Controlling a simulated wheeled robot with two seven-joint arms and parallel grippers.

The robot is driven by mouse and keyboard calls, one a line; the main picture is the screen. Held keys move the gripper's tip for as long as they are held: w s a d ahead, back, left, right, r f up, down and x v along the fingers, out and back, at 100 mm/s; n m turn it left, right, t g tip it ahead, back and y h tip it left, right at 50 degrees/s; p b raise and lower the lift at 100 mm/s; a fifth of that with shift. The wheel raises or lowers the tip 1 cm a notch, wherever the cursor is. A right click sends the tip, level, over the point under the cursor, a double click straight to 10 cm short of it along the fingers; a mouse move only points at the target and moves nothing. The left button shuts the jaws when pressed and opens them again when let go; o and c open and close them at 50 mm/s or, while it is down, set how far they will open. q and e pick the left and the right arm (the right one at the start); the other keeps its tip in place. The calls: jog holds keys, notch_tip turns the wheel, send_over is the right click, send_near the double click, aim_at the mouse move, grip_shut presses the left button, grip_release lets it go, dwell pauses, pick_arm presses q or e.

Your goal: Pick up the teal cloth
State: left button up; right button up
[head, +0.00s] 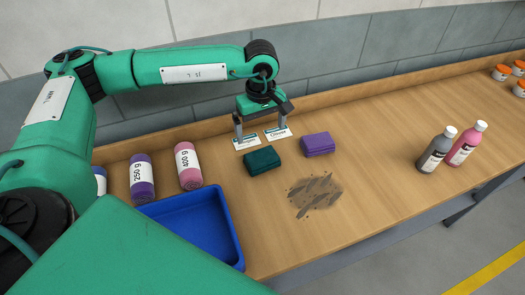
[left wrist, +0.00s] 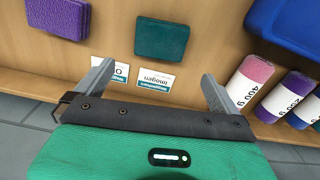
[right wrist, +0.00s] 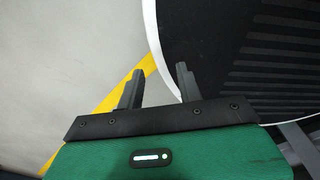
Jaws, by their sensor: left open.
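The teal cloth (head: 262,160) is a dark teal folded block lying on the wooden counter, left of the purple cloth (head: 317,144). It also shows in the left wrist view (left wrist: 162,39), beyond the fingertips. My left gripper (head: 261,139) is open and empty, over the counter's back edge behind the teal cloth and apart from it. In the left wrist view, two white name cards (left wrist: 155,77) lie between the cloth and my fingers. My right gripper (right wrist: 157,80) is open and empty, away from the counter above the floor.
A blue tray (head: 229,225) stands left of the teal cloth, with pink (head: 188,166) and purple (head: 141,178) labelled rolls behind it. A dark smudge (head: 315,194) marks the counter in front. Grey (head: 436,150) and pink (head: 466,145) bottles stand to the right.

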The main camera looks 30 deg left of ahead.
pick_arm(q)
jog(key=p, duration=0.1)
send_over(262, 157)
jog(key=f, duration=0.6)
jog(key=shift+w+a, duration=0.2)
jog(key=shift+a, duration=0.05)
jog(key=shift+f, duration=0.2)
jog(key=shift+f+p, duration=0.25)
jog(key=shift+p, duration=0.05)
jog(key=shift+s+d+f+p, duration=0.1)
jog(key=shift+f+p, duration=0.25)
notch_tip(262, 157, down, 4)
jog(key=shift+d+r+p, duration=0.15)
jog(key=shift+r+p, duration=0.1)
jog(key=shift+p, duration=0.4)
jog(key=shift+f, duration=0.35)
jog(key=c, duration=0.7)
